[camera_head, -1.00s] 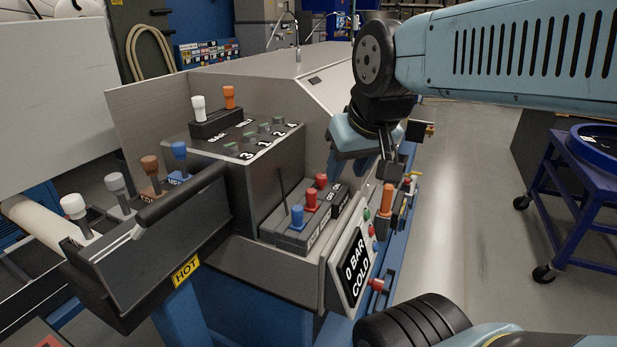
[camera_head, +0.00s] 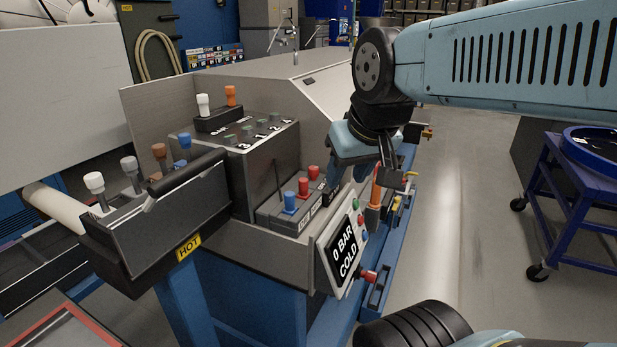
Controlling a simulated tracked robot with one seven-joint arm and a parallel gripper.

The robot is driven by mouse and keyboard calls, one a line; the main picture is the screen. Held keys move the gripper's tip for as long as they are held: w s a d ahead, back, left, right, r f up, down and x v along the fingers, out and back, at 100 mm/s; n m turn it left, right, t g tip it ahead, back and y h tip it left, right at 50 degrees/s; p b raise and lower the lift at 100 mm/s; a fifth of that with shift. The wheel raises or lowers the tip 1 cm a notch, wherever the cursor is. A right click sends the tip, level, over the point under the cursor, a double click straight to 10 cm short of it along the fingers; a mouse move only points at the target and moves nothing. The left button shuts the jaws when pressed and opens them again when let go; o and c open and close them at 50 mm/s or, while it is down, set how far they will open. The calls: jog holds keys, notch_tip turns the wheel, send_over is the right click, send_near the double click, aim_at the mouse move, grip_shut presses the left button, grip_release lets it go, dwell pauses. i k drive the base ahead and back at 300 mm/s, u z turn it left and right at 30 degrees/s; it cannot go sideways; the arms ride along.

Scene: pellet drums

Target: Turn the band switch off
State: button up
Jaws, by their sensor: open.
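A grey switch block on the machine carries a blue switch (camera_head: 290,202), a red switch (camera_head: 303,186) and a second red switch (camera_head: 314,172). The lettering on the block is too small to read, so I cannot tell which one is the band switch. My gripper (camera_head: 362,177) is open and empty, pointing down. One finger is close to the right of the farther red switch; whether it touches is unclear. The other finger is further right, by an orange handle (camera_head: 376,190). A dark display (camera_head: 346,247) reads 0 BAR and COLD.
A white lever (camera_head: 203,103) and an orange lever (camera_head: 231,95) stand on a higher block. A front box with a HOT label (camera_head: 188,247) holds several levers. A thin dark rod stands beside the blue switch. A blue cart (camera_head: 585,190) stands at right; floor between is clear.

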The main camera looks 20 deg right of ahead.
aim_at(314, 171)
jog(key=u, duration=0.15)
jog(key=k, duration=0.2)
jog(key=u, duration=1.35)
jog(key=k, duration=0.9)
jog(key=z, duration=1.25)
jog(key=i, duration=1)
jog(key=u, duration=0.05)
